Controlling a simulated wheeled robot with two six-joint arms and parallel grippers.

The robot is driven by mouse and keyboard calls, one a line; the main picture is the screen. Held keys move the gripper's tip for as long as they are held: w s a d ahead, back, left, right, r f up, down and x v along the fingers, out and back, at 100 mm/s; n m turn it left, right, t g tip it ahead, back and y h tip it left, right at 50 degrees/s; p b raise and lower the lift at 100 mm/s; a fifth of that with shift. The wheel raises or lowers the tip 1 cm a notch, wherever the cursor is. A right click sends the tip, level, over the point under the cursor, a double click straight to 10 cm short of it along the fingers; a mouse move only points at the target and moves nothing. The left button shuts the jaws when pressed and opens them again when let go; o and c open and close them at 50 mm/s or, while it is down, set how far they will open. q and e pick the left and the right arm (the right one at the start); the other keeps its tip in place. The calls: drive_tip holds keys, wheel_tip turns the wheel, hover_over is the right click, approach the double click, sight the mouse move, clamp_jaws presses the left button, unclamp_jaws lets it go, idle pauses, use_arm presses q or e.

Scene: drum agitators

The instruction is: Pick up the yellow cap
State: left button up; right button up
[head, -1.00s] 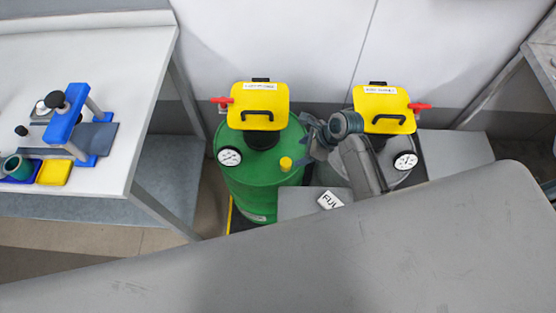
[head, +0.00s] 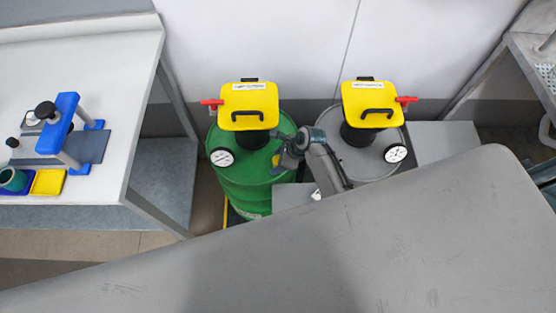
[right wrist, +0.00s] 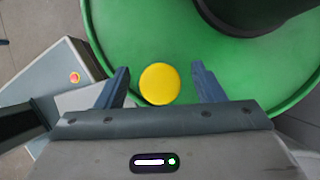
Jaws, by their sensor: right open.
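The yellow cap (right wrist: 159,84) is round and sits on the top of the green drum (right wrist: 130,45), near its rim. In the right wrist view it lies between the two fingers of my right gripper (right wrist: 160,88), which is open, with green drum top showing on both sides of the cap. In the head view my right gripper (head: 280,160) is over the right side of the green drum (head: 240,190) and hides most of the cap. My left gripper is not in view.
A yellow agitator head (head: 248,105) with a black handle rises from the green drum, beside a gauge (head: 222,157). A grey drum (head: 372,160) with a similar head stands to the right. A table (head: 130,60) with tools is at left.

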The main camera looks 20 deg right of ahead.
drive_tip(key=c, duration=1.1)
drive_tip(key=shift+o, duration=0.2)
drive_tip(key=shift+r, duration=0.15)
